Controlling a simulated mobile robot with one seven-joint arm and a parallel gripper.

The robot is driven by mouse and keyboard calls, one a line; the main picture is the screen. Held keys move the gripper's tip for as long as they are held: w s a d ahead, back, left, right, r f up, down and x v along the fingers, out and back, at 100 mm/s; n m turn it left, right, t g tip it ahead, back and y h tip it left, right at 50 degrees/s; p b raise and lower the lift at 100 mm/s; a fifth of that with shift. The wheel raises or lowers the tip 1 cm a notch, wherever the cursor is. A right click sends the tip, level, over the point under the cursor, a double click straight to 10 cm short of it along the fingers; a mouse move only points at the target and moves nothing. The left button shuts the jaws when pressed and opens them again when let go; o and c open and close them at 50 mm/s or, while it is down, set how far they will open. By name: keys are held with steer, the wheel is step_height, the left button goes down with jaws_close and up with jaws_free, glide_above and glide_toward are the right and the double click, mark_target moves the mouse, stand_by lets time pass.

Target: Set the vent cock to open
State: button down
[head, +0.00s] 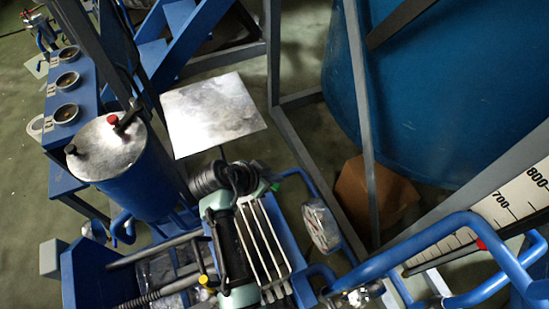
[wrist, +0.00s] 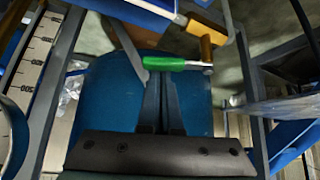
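A valve handle with a green grip (wrist: 172,64) lies across the view at my fingertips in the wrist view. It joins a brass-coloured fitting (wrist: 207,50) on its right. No label shows to confirm that it is the vent cock. A bit of green also shows in the head view (head: 289,173), beside the end of my arm. My gripper (wrist: 162,78) has its two dark fingers close together, with nothing visible held between them. Its tips are just below the green grip in the picture; I cannot tell whether they touch it.
A blue vessel with a metal lid (head: 100,150) carries a red-knobbed handle (head: 113,120). A yellow-handled valve (head: 204,280) is low in the middle. A large blue tank (head: 440,90), grey frame bars and blue pipes (head: 400,258) crowd the right. A scale board (head: 515,200) stands there.

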steer(key=shift+s+a+f+m+g+h+b, duration=0.2)
steer(key=shift+s+a+m+g+h+b, duration=0.25)
steer(key=shift+m, duration=0.55)
steer(key=shift+s+a, duration=0.1)
steer(key=shift+a, duration=0.1)
steer(key=w+d+r+v, duration=0.1)
steer(key=v, duration=0.8)
steer(key=w+d+r+p+v, duration=0.1)
steer(key=v, duration=0.7)
steer(key=shift+a+r, duration=0.2)
steer(key=shift+r, duration=0.25)
